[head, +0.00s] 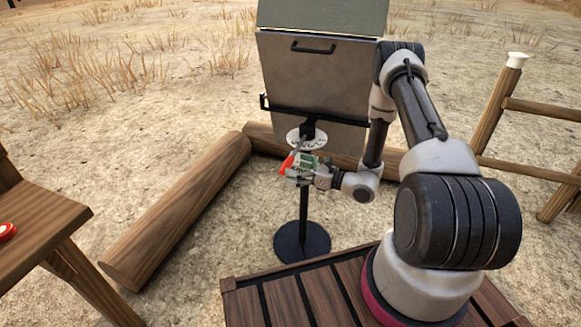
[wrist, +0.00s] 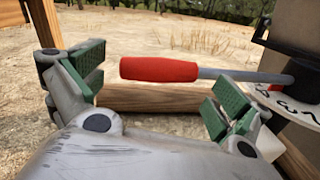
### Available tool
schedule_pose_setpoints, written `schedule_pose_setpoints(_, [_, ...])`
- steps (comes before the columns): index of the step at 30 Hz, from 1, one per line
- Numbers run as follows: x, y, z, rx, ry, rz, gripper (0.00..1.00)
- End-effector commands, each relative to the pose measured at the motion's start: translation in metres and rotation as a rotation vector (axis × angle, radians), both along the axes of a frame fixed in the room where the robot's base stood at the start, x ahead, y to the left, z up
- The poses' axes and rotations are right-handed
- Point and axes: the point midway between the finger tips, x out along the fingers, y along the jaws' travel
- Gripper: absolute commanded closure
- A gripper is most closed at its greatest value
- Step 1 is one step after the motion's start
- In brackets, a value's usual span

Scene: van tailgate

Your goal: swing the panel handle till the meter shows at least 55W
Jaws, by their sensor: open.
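The panel handle has a red grip (wrist: 160,69) on a grey rod (wrist: 245,75) that runs to a dark pivot at the right in the wrist view. In the head view the red grip (head: 287,165) shows beside my gripper (head: 300,170). My gripper (wrist: 150,95) is open, its green-padded fingers on either side of the red grip in the picture; I cannot tell whether they touch it. The grey panel (head: 315,75) stands on a black post above a round base. A white dial (head: 306,136) with dark marks sits at the pivot. No wattage reading is legible.
Wooden logs (head: 180,210) lie left of and behind the stand. A wooden table (head: 40,220) with a red object (head: 7,231) is at the left. A wooden fence (head: 530,110) stands at the right.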

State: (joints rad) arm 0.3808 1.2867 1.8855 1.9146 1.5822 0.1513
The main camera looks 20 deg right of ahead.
Motion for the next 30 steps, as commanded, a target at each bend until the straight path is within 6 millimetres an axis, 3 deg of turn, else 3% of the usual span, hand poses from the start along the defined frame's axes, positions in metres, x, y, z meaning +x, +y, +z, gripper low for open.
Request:
schedule_pose_setpoints(6, [0.0117,0.0138,0.0,0.0,0.001,0.001,0.0])
schedule_pose_setpoints(14, [0.0125,0.0144,0.0,-0.001,0.001,0.0,0.02])
schedule_pose_setpoints(24, [0.0124,0.0146,0.0,-0.001,0.001,0.001,0.64])
schedule_pose_setpoints(30, [0.0125,0.0139,0.0001,-0.001,0.0,0.002,0.66])
